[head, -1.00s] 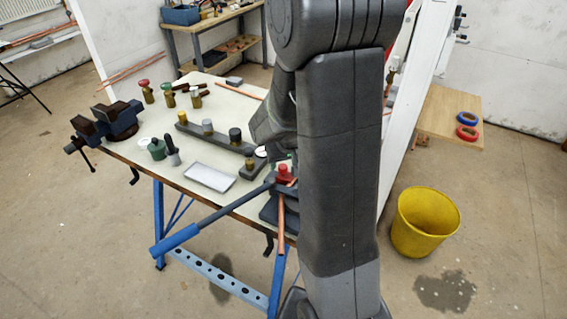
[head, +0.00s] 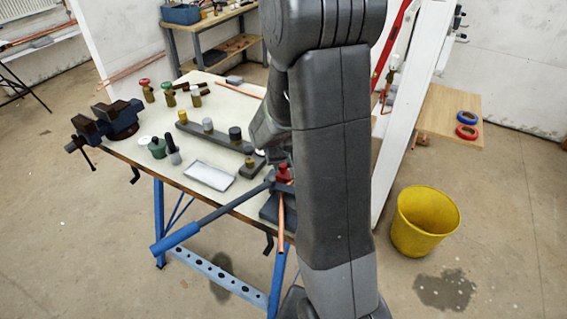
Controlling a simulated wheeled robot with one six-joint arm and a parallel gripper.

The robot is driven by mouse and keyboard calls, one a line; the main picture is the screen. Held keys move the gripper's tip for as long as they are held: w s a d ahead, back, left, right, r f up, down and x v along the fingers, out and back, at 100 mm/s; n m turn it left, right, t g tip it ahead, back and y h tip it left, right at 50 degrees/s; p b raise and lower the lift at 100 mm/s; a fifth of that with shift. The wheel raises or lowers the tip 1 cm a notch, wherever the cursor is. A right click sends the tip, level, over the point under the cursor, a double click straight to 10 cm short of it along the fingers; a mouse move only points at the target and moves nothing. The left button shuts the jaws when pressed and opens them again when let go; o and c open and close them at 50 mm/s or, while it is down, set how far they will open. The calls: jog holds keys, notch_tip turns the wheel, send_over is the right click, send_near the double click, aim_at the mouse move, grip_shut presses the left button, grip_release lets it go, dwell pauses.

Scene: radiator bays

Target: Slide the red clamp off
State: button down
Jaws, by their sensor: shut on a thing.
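The red clamp (head: 284,173) sits at the near right corner of the bench, by the pipe bender with a blue-handled lever (head: 176,238). A copper pipe (head: 281,222) runs from just below the clamp toward me, past the bench edge. My gripper (head: 283,162) is at the top of the clamp, shut on it. The fingers are small and dark here, and my arm hides part of them and the clamp's right side. I cannot tell how far the clamp sits along its seat.
The bench (head: 140,152) carries a vise (head: 105,125), a white tray (head: 210,176), a dark rack with fittings (head: 215,138) and several valves. A yellow bucket (head: 424,222) stands on the floor at right. A white panel (head: 418,85) stands behind my arm.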

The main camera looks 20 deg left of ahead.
jog(key=a+b, duration=0.1)
jog(key=a, duration=0.2)
jog(key=shift+w+a+f, duration=0.1)
jog(key=shift+a, duration=0.1)
jog(key=shift+d, duration=0.1)
jog(key=c, duration=1.1)
grip_release()
jog(key=shift+a, duration=0.2)
jog(key=shift+c, duration=0.2)
jog(key=shift+d, duration=0.1)
jog(key=b+v, duration=0.1)
jog(key=v, duration=1.3)
jog(key=shift+f, duration=0.1)
